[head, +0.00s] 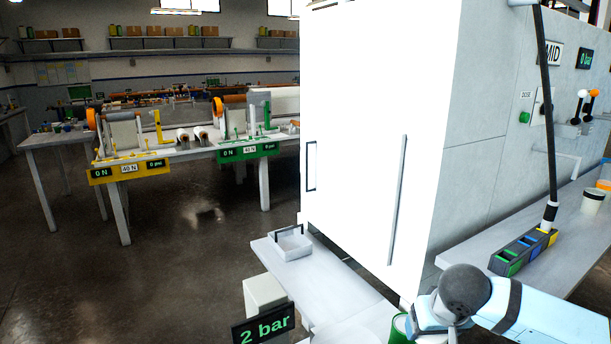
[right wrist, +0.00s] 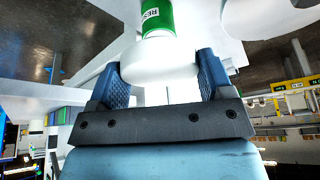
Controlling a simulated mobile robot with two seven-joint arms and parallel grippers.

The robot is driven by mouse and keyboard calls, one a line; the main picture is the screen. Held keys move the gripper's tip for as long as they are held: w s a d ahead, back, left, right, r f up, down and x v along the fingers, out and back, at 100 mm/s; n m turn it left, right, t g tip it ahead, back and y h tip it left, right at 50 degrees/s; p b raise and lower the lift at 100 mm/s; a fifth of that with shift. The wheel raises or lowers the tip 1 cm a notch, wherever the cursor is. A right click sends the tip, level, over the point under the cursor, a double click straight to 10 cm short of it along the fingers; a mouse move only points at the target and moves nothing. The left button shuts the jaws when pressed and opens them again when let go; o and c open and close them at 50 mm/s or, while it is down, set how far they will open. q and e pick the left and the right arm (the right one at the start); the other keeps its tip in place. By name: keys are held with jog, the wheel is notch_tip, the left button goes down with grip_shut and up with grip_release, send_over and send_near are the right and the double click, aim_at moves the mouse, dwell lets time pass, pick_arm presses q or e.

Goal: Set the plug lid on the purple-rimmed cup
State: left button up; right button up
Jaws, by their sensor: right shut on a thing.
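In the right wrist view my right gripper (right wrist: 162,78) has its two blue fingers closed on a white round piece (right wrist: 160,66). I cannot tell for certain whether this piece is the plug lid. A green can with a white label (right wrist: 157,20) is just beyond it; whether they touch is unclear. In the head view a green can (head: 400,330) shows at the bottom edge, partly hidden by my right arm. No purple rim can be made out in either view. My left gripper is out of view.
A tall white cabinet (head: 375,130) fills the middle. On the right shelf are a coloured block strip (head: 523,252) and a dark-rimmed white cup (head: 592,203).

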pick_arm(q)
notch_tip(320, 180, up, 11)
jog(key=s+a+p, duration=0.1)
jog(key=p, duration=1.6)
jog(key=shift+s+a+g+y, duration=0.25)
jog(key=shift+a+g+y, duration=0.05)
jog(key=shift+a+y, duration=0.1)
